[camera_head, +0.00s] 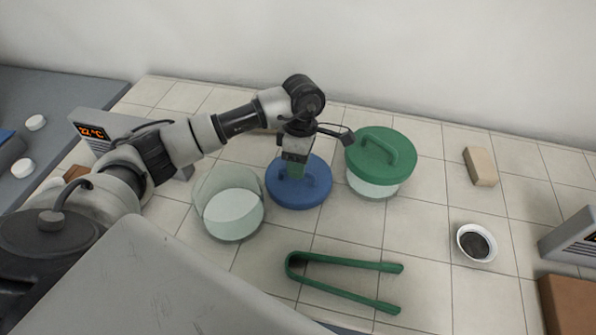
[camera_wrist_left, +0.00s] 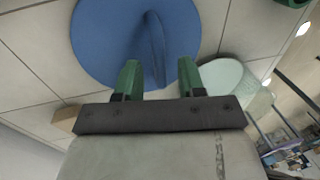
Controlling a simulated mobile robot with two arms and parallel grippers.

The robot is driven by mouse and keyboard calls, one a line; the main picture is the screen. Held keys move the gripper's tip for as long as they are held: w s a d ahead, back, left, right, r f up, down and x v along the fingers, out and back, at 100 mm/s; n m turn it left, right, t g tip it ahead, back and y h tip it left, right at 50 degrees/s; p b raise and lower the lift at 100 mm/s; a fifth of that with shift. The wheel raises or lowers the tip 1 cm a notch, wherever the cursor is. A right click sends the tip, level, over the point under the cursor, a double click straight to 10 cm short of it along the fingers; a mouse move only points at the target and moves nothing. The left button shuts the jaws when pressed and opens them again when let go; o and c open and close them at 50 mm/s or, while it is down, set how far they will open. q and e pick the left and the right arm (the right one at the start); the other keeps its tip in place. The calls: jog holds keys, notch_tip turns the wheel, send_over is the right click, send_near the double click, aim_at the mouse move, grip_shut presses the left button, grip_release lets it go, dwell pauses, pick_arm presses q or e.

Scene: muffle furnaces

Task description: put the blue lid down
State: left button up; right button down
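The blue lid (camera_head: 314,193) appears to lie flat on the tiles, handle up, between the two glass vessels. It fills the upper middle of the left wrist view (camera_wrist_left: 100,40). My left gripper (camera_head: 294,172) is right above it, pointing down. In the left wrist view its green fingers (camera_wrist_left: 158,72) are spread on both sides of the lid's handle (camera_wrist_left: 156,45), with a gap on each side. An open glass vessel (camera_head: 233,215) stands left of the lid, with no lid on it. My right gripper is in neither view.
A glass vessel with a green lid (camera_head: 381,158) stands close right of the blue lid. Green tongs (camera_head: 345,287) lie in front. A white bowl with dark contents (camera_head: 476,243) and a tan block (camera_head: 480,166) are at the right. A display unit (camera_head: 92,132) stands at the left.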

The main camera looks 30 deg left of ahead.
pick_arm(q)
notch_tip(320, 180, up, 9)
jog(key=w+b, duration=0.1)
jog(key=shift+w+a, duration=0.2)
jog(key=shift+w, duration=0.1)
jog(key=shift+f, duration=0.1)
